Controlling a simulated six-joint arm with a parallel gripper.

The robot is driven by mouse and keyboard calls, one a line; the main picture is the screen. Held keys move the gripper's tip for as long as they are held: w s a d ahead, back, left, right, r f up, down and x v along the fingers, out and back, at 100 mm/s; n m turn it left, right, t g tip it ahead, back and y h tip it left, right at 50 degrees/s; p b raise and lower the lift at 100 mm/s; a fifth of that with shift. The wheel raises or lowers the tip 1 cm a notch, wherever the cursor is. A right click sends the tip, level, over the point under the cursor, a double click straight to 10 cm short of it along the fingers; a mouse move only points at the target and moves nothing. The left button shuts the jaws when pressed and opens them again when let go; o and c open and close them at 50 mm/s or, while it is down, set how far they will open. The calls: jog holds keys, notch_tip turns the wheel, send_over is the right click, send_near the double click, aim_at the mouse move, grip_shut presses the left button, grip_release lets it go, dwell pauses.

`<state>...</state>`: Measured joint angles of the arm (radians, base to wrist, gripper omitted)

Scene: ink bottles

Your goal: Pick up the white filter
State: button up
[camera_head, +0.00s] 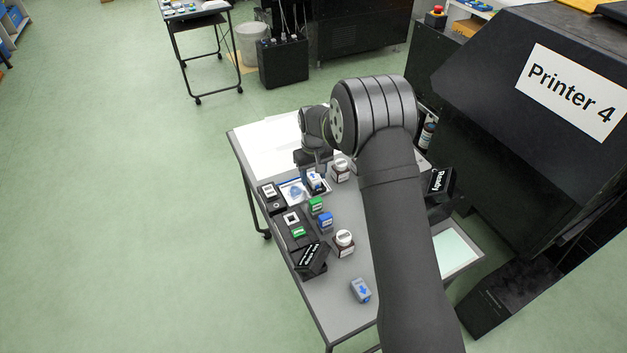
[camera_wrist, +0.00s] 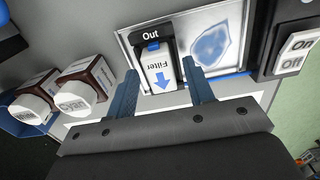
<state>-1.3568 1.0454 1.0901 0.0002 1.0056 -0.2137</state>
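The white filter (camera_wrist: 160,77), marked "Filter" with a blue arrow, sits in a black holder labelled "Out" (camera_wrist: 150,35) in the wrist view. It also shows in the head view (camera_head: 315,181), just below the end of my arm. My gripper (camera_wrist: 160,66) is open. Its two blue fingers lie on either side of the filter, with a visible gap on each side. In the head view my gripper (camera_head: 312,166) is partly hidden by my own wrist. I cannot tell exactly how high the fingers are relative to the filter.
White-capped bottles stand close by, one at the filter's right (camera_head: 340,170) and one nearer the front (camera_head: 344,243). Green (camera_head: 316,205) and blue (camera_head: 325,220) blocks stand in front. A black "Ready" box (camera_head: 440,183) is at right.

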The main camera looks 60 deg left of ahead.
jog(key=c, duration=0.9)
jog(key=shift+o, duration=0.2)
jog(key=shift+r, duration=0.1)
